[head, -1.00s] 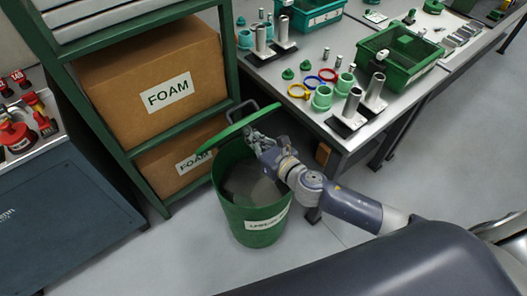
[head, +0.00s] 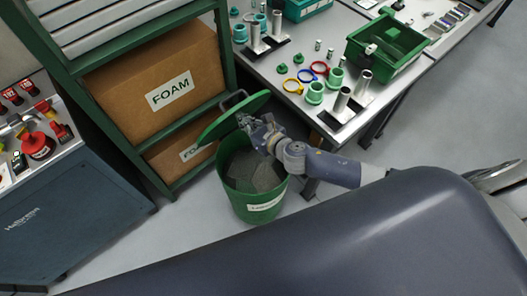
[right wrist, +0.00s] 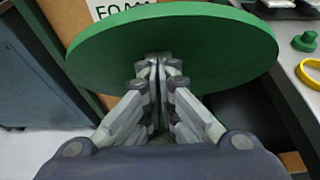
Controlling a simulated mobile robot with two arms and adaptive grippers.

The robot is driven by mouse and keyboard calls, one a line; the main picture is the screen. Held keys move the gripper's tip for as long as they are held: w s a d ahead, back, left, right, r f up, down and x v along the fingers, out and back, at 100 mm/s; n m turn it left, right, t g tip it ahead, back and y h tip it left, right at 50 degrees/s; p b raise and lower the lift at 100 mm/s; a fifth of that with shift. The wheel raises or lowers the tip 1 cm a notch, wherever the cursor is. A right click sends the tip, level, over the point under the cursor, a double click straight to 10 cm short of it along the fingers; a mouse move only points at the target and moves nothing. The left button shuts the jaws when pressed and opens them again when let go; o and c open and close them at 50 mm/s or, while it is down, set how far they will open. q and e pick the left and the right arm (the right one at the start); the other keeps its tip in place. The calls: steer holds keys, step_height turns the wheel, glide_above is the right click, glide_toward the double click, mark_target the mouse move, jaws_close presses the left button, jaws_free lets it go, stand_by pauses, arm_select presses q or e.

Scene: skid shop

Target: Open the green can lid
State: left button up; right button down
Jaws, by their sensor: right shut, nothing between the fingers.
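The green can (head: 262,204) stands on the floor between the shelf and the workbench, with a white label on its front. Its green lid (head: 228,119) is tilted up at the back, with a dark handle on its far side. The can's mouth is uncovered in front, and grey material shows inside. My right gripper (head: 244,121) is at the underside of the raised lid. In the right wrist view the lid (right wrist: 215,45) fills the upper middle, and the closed fingers (right wrist: 157,62) point at it with nothing between them. My left gripper is not in view.
A green shelf with FOAM boxes (head: 160,80) stands left of and behind the can. The workbench (head: 305,106) on the right carries rings, cylinders and a green bin (head: 385,45). A dark cabinet (head: 70,215) stands at far left. Grey floor is open in front.

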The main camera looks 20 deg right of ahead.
steer(key=w+r+p, duration=0.1)
steer(key=w+a+r+p, duration=0.1)
steer(key=w, duration=0.1)
steer(key=w+r+p, duration=0.1)
steer(key=w, duration=0.1)
steer(key=shift+w+a+r, duration=0.15)
steer(key=shift+a, duration=0.25)
steer(key=w+a, duration=0.2)
steer(key=w, duration=0.4)
steer(key=shift+a+r+p, duration=0.15)
steer(key=shift+r+p, duration=0.15)
steer(key=shift+r, duration=0.15)
steer(key=shift+w, duration=0.1)
